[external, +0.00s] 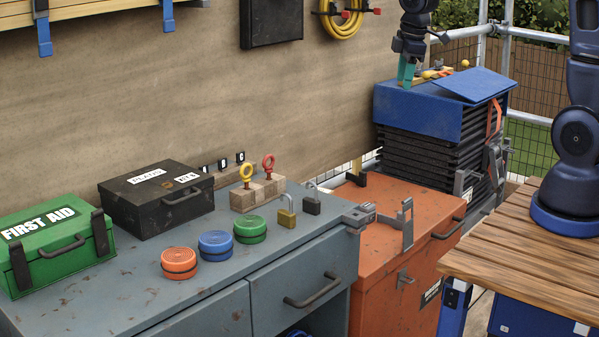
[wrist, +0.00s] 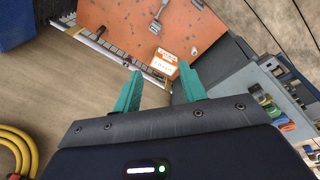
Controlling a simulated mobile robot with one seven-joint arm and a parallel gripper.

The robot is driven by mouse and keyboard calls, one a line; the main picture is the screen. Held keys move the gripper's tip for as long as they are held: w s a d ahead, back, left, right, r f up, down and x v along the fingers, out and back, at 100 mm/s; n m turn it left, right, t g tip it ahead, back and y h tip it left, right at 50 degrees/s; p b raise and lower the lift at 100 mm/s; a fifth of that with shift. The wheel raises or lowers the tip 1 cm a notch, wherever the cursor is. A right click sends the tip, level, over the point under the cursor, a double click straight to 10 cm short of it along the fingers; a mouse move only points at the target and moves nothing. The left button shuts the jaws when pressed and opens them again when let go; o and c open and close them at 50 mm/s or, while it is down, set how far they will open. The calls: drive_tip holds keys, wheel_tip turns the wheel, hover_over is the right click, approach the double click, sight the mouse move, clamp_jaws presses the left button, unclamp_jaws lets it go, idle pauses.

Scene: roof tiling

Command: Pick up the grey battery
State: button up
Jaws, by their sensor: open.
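I cannot make out a grey battery for certain in either view. My gripper (external: 406,80) hangs with its teal fingers pointing down, in front of or above the blue cover on the stack at the right; the exact gap is unclear. In the wrist view my gripper (wrist: 164,92) shows its two teal fingers spread apart with nothing between them. Small dark items with white labels (external: 222,163) stand in a row behind the black case; what they are is too small to tell.
A grey workbench (external: 130,285) holds a green first aid box (external: 55,245), a black case (external: 155,200), three round tins (external: 215,244) and padlocks (external: 287,212). An orange chest (external: 385,220) stands beside it. The blue-covered stack (external: 430,110) is behind. A yellow hose (external: 341,25) hangs on the wall.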

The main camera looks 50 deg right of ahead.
drive_tip(key=w+d+f+n+g, duration=0.1)
drive_tip(key=w+f+n, duration=0.1)
drive_tip(key=w+f, duration=0.35)
drive_tip(key=w+f+n, duration=0.2)
drive_tip(key=f, duration=0.6)
drive_tip(key=n+g, duration=0.1)
drive_tip(key=n, duration=0.3)
hover_over(367, 205)
wheel_tip(367, 205, down, 17)
drive_tip(key=shift+s+f, duration=0.1)
drive_tip(key=shift+f, duration=5.15)
drive_tip(key=c, duration=0.8)
drive_tip(key=shift+o, duration=0.2)
drive_tip(key=shift+r, duration=0.1)
